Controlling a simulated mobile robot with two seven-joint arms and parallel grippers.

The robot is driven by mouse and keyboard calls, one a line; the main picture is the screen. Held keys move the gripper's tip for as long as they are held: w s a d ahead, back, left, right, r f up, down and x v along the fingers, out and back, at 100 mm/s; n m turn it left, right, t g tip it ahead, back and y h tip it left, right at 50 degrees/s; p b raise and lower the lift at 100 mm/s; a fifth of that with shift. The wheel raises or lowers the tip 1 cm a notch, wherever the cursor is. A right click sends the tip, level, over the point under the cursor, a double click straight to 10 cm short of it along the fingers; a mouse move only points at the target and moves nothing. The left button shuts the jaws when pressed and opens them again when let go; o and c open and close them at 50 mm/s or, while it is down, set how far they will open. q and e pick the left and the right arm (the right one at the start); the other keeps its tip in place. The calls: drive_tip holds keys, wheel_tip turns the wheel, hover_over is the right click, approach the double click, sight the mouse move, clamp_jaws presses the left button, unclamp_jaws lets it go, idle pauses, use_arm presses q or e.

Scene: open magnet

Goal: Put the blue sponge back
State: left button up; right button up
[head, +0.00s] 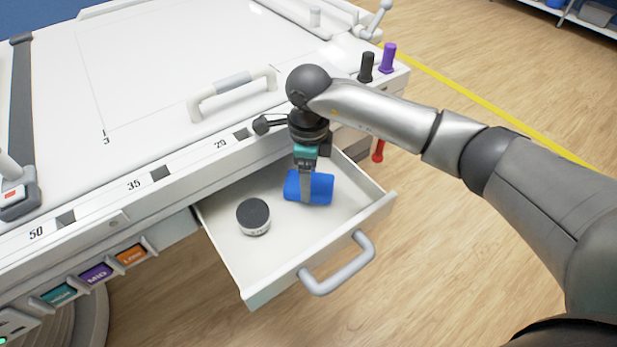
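The blue sponge (322,188) is inside the open drawer (232,262), near its right rear part. My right gripper (306,194) points down into the drawer at the sponge. One finger shows in front of the sponge and covers part of its middle. The other finger is hidden, so I cannot tell whether the gripper is closed on it. I cannot tell whether the sponge touches the drawer floor. My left gripper is not in view.
A round dark-topped container (253,217) stands in the drawer left of the sponge. The drawer's grey handle (337,265) sticks out in front. A white bar handle (232,92) and a black peg (367,66) and purple peg (389,57) are on the table above.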

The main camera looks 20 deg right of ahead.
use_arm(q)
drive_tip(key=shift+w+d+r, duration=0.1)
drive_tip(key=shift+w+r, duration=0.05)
use_arm(e)
drive_tip(key=shift+f, duration=0.15)
drive_tip(key=o, duration=1.2)
drive_tip(key=shift+c, duration=0.2)
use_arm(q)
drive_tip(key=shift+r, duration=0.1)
use_arm(e)
drive_tip(key=shift+r, duration=0.2)
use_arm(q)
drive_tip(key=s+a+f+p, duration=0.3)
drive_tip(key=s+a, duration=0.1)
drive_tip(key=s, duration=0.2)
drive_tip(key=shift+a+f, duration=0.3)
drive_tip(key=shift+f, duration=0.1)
use_arm(e)
wheel_tip(320, 180, up, 12)
